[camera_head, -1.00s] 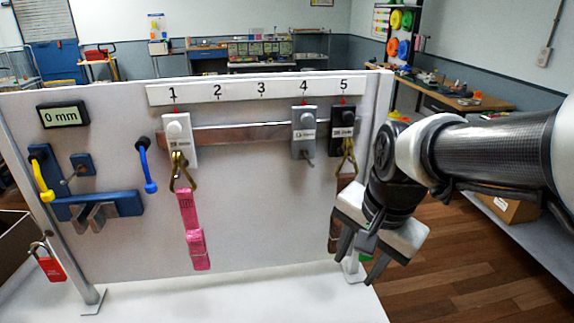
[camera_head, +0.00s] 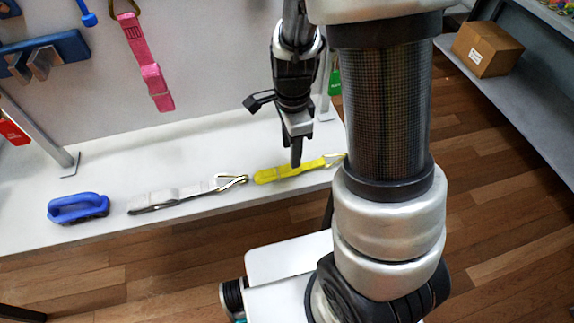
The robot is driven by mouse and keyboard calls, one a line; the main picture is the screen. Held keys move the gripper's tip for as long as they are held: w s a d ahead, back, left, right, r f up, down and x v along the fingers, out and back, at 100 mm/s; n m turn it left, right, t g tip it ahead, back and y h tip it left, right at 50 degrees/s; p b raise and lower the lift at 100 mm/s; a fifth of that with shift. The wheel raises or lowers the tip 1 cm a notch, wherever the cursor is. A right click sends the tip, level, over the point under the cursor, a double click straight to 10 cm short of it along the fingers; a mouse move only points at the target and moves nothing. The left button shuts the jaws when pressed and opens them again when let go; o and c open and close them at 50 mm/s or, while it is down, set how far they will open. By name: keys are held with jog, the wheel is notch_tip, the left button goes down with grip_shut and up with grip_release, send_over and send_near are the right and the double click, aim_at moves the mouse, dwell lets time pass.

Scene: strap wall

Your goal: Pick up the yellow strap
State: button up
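The yellow strap (camera_head: 292,171) lies flat on the white table ledge, running left to right, with a metal hook at its right end. My arm partly covers the area just right of that hook. My gripper (camera_head: 296,158) points down directly above the middle of the yellow strap, its fingertips close to it. I see the fingers nearly edge-on, so their opening does not show. Whether they touch the strap cannot be told.
A grey-white strap (camera_head: 170,197) with a hook lies left of the yellow one. A blue-handled brush (camera_head: 78,208) sits further left. A pink strap (camera_head: 147,62) hangs on the wall panel. A cardboard box (camera_head: 487,48) rests on a shelf at right. The table's front edge (camera_head: 200,215) is close.

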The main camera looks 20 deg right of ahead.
aim_at(289, 167)
jog(key=f, duration=0.3)
jog(key=f+b, duration=0.1)
jog(key=f, duration=0.3)
jog(key=shift+w+a+f, duration=0.1)
jog(key=shift+w+a, duration=0.1)
jog(key=shift+c, duration=0.3)
grip_shut()
